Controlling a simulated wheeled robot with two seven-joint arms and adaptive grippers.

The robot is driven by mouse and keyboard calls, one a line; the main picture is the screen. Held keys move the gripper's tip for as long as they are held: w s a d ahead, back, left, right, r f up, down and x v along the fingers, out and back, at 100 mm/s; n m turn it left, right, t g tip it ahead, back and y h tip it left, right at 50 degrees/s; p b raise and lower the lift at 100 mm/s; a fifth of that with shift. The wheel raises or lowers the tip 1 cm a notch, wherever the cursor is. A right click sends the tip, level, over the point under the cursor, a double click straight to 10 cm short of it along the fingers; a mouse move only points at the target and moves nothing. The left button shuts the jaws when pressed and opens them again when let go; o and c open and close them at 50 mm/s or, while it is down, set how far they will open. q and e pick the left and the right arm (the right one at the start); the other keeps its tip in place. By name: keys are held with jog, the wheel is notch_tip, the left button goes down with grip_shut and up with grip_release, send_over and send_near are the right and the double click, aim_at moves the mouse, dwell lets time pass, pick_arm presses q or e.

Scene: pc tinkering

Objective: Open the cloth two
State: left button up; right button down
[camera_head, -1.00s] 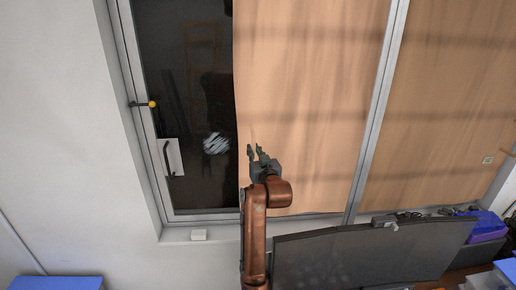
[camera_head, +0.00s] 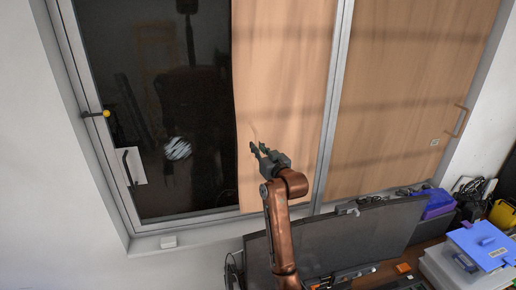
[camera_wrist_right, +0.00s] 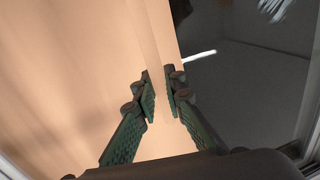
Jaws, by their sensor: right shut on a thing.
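The left tan cloth panel (camera_head: 285,60) hangs over the right part of the left window pane. Its left edge borders the uncovered dark glass. A second tan cloth panel (camera_head: 415,75) covers the right pane, with a bar handle (camera_head: 460,121) near its right side. My right gripper (camera_head: 256,149) is at the left cloth's left edge. In the wrist view the fingers (camera_wrist_right: 162,95) close on a thin tan strip at this edge, seemingly its handle (camera_wrist_right: 155,40); the exact contact is hard to see. My left gripper is not in view.
The dark window glass (camera_head: 150,60) has a grey frame and a small handle with a yellow knob (camera_head: 106,114). A monitor (camera_head: 345,235) stands below my right gripper. Blue-lidded boxes (camera_head: 485,245) crowd the desk at right.

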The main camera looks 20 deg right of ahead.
jog(key=c, duration=2)
grip_release()
jog(key=shift+w+d, duration=0.1)
jog(key=shift+w, duration=0.05)
jog(key=s, duration=1.2)
jog(key=shift+s, duration=0.15)
